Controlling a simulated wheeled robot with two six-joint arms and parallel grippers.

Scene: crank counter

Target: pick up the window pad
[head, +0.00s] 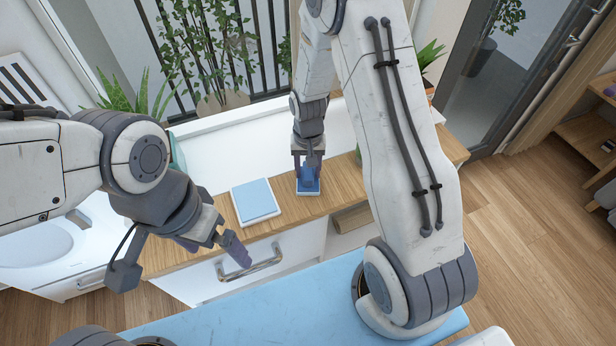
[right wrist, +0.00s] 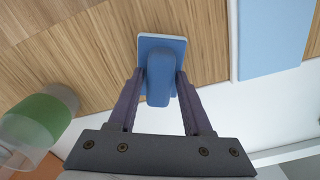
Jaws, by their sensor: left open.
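The window pad (head: 309,187) is a small blue pad on a pale plate, with a raised blue handle. It lies flat on the wooden counter. In the right wrist view, the window pad (right wrist: 160,70) lies between the fingers, its handle pointing towards the camera. My right gripper (head: 308,166) points down over it, one finger on each side of the handle. Whether the fingers touch the handle cannot be made out. My left gripper (head: 232,247) is open and empty, in front of the counter's edge near the drawer handle.
A flat light-blue square with a white border (head: 255,201) lies on the counter left of the pad. In the right wrist view a green and clear cup (right wrist: 42,118) stands near. A drawer handle (head: 250,262) sticks out below the counter. Plants (head: 215,50) stand behind.

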